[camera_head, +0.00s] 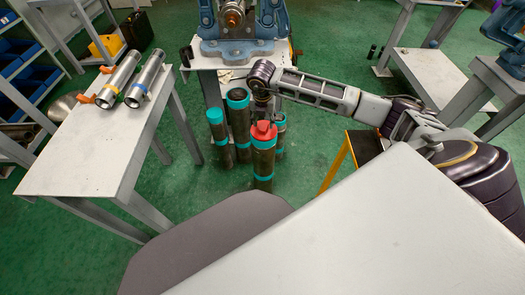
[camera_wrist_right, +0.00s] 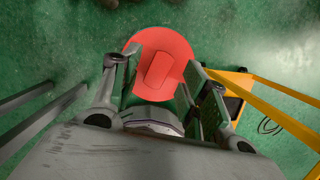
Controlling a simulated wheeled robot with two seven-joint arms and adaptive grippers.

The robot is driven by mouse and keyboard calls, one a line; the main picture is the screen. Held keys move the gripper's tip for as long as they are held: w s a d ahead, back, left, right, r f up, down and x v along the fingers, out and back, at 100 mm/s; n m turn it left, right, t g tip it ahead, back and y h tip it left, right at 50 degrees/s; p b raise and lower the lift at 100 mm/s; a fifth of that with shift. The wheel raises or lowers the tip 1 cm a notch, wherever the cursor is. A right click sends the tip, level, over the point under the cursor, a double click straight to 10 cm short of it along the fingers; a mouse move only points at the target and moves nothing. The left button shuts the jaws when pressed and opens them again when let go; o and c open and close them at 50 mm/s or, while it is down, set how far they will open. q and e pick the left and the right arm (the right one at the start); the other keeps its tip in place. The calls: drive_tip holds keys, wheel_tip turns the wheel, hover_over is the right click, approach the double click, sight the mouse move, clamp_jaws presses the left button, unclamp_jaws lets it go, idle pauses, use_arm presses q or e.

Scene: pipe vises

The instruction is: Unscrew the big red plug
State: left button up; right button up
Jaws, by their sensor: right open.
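The big red plug (camera_head: 263,132) sits in the top of an upright dark pipe with teal bands (camera_head: 263,160), in front of the other standing pipes. My right gripper (camera_head: 262,105) hangs just above and behind the plug in the head view, small and partly lost against the dark pipes. In the right wrist view the plug (camera_wrist_right: 165,62) is a round red disc with a raised bar across its middle. The right gripper's open fingers (camera_wrist_right: 157,72) lie to either side of the bar, over the disc. I cannot tell whether they touch it. My left gripper is not in view.
Several teal-banded pipes (camera_head: 238,110) stand close behind and left of the plug. A blue vise (camera_head: 240,45) stands on a bench behind. A table (camera_head: 90,155) with two shiny pipes is at left. A yellow-framed stand (camera_head: 336,165) is at right.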

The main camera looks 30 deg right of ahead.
drive_tip(key=shift+m, duration=1)
drive_tip(key=shift+f, duration=0.1)
drive_tip(key=shift+f+b, duration=0.55)
drive_tip(key=shift+f, duration=0.5)
drive_tip(key=shift+c, duration=0.2)
clamp_jaws()
